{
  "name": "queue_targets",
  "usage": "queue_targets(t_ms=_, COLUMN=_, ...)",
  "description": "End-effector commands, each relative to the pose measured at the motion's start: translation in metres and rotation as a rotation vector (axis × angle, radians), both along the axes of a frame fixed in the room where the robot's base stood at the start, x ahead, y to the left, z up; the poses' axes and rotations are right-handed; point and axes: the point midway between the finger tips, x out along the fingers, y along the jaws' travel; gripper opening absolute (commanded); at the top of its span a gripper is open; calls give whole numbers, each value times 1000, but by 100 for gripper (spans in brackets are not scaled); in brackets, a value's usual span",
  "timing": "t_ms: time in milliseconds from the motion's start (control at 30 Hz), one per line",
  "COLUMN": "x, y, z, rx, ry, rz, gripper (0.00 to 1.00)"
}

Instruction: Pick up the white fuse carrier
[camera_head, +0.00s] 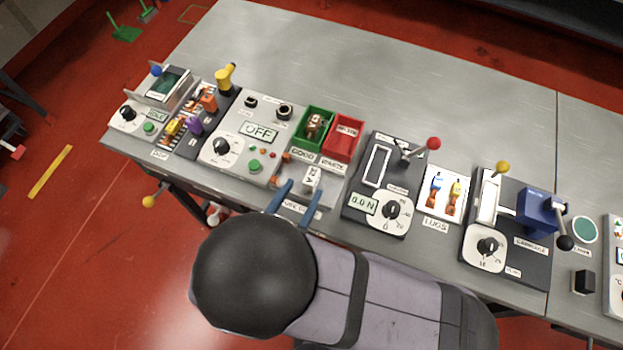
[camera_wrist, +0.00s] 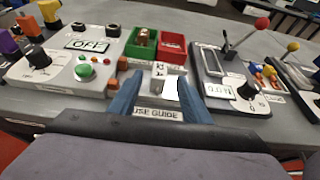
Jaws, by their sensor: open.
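The white fuse carrier (camera_head: 311,176) appears to be the small white block with dark characters on its top, at the table's front edge below the green and red bins. It also shows in the wrist view (camera_wrist: 159,72), between the blue fingers. My gripper (camera_head: 303,189) is open, with one finger to each side and its tips close to the block. In the wrist view my gripper (camera_wrist: 157,82) has a visible gap between the fingers. I cannot tell whether either finger touches the block. A label reading "USE GUIDE" (camera_wrist: 157,113), its start perhaps hidden, lies below it.
A green bin (camera_head: 314,129) holding parts and a red bin (camera_head: 343,138) stand just behind. The panel reading OFF (camera_head: 259,133) is to the left, and the dark lever device (camera_head: 376,167) is to the right. The rear table is clear.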

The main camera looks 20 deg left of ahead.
Motion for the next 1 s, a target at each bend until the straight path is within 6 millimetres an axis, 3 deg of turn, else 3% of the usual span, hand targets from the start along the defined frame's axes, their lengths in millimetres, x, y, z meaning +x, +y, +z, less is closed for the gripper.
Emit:
queue_targets(t_ms=567, x=25, y=0, z=-9, rx=1, ry=3, rz=-5, gripper=44)
queue_targets(t_ms=1000, x=65, y=0, z=-28, rx=4, ry=3, rz=-7, gripper=44)
